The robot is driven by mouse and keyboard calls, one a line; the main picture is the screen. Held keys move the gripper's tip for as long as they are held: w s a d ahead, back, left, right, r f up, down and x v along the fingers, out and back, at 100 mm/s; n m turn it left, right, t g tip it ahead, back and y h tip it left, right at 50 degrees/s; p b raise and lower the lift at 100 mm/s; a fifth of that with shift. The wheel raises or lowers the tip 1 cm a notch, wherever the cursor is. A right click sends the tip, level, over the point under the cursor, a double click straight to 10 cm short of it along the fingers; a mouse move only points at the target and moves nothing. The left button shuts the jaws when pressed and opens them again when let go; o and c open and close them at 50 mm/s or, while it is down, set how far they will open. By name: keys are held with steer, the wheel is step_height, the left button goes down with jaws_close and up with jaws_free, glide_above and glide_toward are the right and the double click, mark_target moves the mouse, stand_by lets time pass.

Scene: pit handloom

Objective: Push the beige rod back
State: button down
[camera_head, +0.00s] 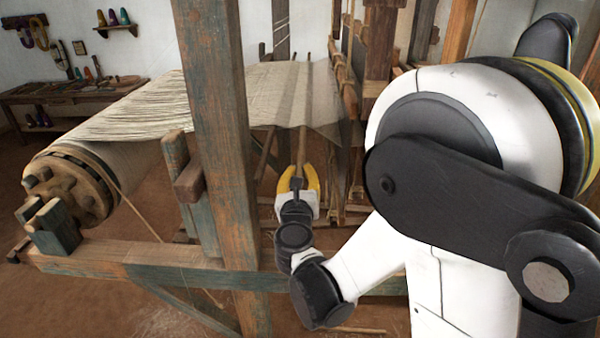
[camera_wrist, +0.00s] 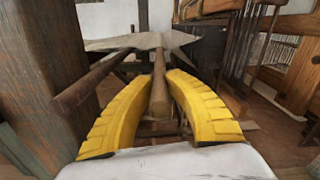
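The beige rod (camera_wrist: 160,82) runs away from me toward the cloth in the wrist view, with its near end between the two yellow fingers. It also shows in the head view (camera_head: 302,147), rising from my gripper toward the cloth edge. My gripper (camera_head: 298,172) is low beside the loom frame, under the near edge of the cloth. In the wrist view my gripper (camera_wrist: 160,78) has its fingertips close in on both sides of the rod, apparently touching it. The rod's far end is hard to make out under the cloth.
A second, darker rod (camera_wrist: 88,86) lies to the left, roughly alongside. A thick wooden post (camera_head: 222,150) stands left of my gripper. The cloth (camera_head: 165,105) stretches above to the roller (camera_head: 75,185). Loom frames and cords (camera_wrist: 245,45) crowd the right side.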

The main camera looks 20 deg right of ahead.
steer(key=a, duration=0.1)
steer(key=w+a, duration=0.1)
steer(key=shift+a, duration=0.3)
steer(key=c, duration=1.3)
jaws_free()
steer(key=shift+s, duration=0.1)
steer(key=v, duration=1.2)
